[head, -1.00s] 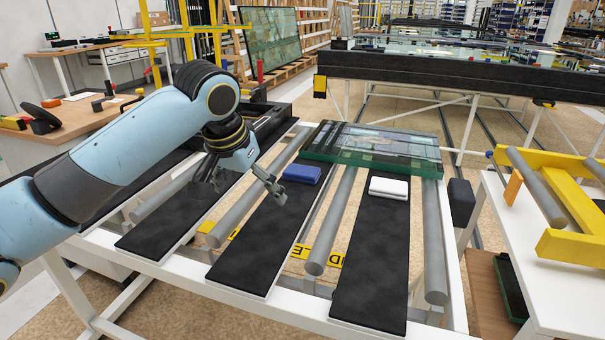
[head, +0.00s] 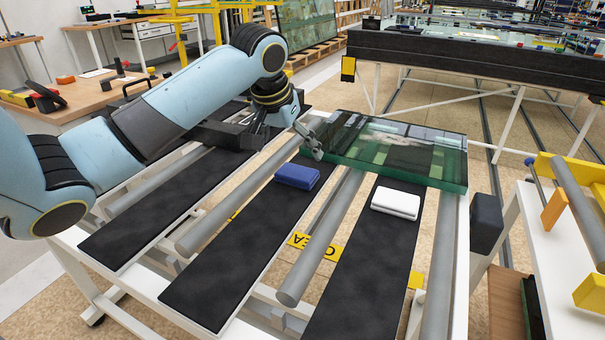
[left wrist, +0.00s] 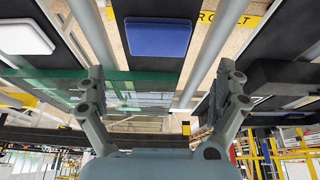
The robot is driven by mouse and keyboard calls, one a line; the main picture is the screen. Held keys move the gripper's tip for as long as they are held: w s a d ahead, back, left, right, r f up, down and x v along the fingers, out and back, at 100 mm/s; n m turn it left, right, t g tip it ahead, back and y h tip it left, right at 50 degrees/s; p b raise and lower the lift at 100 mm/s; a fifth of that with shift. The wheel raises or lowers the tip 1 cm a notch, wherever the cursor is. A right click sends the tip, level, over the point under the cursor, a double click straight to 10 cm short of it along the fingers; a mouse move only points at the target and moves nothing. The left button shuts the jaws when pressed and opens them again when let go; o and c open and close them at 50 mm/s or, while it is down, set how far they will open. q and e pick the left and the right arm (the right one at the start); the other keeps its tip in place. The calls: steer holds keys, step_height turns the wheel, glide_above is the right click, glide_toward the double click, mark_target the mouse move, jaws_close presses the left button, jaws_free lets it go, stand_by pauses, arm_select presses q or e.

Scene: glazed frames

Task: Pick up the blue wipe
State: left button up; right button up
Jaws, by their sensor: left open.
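The blue wipe (head: 297,176) is a folded dark-blue pad lying flat on a black padded slat of the white-framed table. It also shows in the left wrist view (left wrist: 158,38), at the top, between the lines of the two fingers and apart from them. My left gripper (head: 312,141) is just behind the wipe in the head view, near the left end of the glass. Its two fingers stand wide apart with nothing between them in the left wrist view (left wrist: 162,82). My right gripper is not in view.
A stack of green-edged glass (head: 400,150) lies across the back of the slats. A white folded wipe (head: 396,203) lies on the slat to the right. Grey rollers (head: 322,236) run between the slats. A yellow frame (head: 580,200) stands on a white table at right.

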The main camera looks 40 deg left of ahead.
mark_target(297, 172)
arm_select(q)
steer(key=shift+x, duration=1.1)
steer(key=shift+w+f, duration=0.15)
steer(key=shift+f, duration=0.2)
steer(key=x, duration=0.3)
steer(key=shift+d+f+b, duration=0.2)
steer(key=shift+f+b, duration=0.15)
steer(key=shift+f, duration=0.05)
steer(key=shift+w+a+f, duration=0.1)
steer(key=shift+w+f, duration=0.1)
steer(key=shift+f, duration=0.3)
steer(key=c, duration=0.8)
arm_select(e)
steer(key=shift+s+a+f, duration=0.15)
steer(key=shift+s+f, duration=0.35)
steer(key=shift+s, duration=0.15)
